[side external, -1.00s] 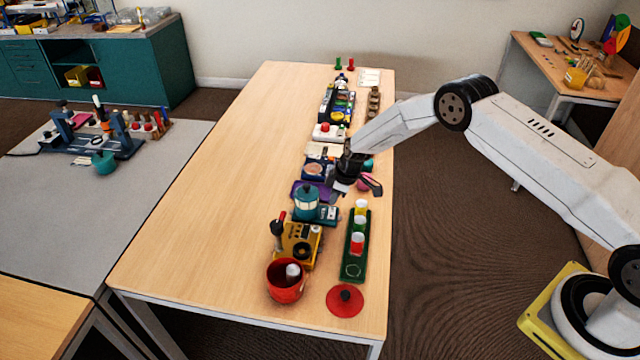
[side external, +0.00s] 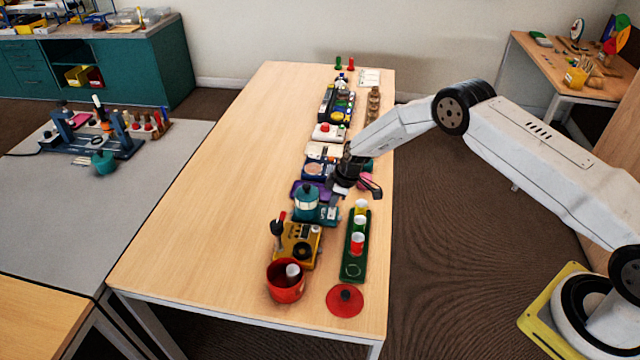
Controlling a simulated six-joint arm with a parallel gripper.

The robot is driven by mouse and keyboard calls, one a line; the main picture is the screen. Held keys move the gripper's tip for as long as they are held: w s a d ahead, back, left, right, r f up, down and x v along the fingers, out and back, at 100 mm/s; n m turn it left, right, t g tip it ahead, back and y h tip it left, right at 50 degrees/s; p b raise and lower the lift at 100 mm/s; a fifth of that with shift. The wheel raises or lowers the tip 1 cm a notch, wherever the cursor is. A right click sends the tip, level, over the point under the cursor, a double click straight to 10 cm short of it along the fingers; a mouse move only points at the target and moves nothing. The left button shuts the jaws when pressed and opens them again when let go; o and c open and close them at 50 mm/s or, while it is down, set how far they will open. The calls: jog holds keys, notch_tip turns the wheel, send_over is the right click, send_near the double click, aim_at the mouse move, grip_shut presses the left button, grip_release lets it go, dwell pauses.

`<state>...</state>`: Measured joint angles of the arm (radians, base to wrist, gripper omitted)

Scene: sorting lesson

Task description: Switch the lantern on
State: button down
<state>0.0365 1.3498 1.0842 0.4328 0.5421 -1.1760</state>
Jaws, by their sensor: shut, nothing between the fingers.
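The lantern (side external: 306,203) is teal with a pale glass band, and stands upright on a teal base (side external: 328,217) on the wooden table. Small light parts, perhaps a switch, show on the right of that base, too small to make out. My gripper (side external: 336,203) is shut and empty, pointing down at the right of the lantern, over or close to the base's right part. I cannot tell whether it touches anything. Whether the lantern is lit is not clear.
A yellow device (side external: 297,246) and a red pot (side external: 285,288) stand in front of the lantern. A green rack (side external: 352,270) with cups lies to the right, a red disc (side external: 345,300) nearer. Several devices line the table behind. The table's left half (side external: 210,220) is clear.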

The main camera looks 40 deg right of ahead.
aim_at(335, 209)
jog(key=shift+f, duration=0.7)
dwell(0.6)
jog(key=shift+r, duration=3.5)
jog(key=s+r+m+h, duration=0.1)
jog(key=s+r+m, duration=0.4)
jog(key=s+r, duration=0.85)
jog(key=s+d+r+m, duration=0.1)
jog(key=s+r+m, duration=0.1)
jog(key=s, duration=0.7)
jog(key=s+r+m+h, duration=0.1)
jog(key=s+r+m, duration=0.1)
jog(key=s, duration=0.7)
jog(key=shift+d+r, duration=0.35)
jog(key=shift+r, duration=0.25)
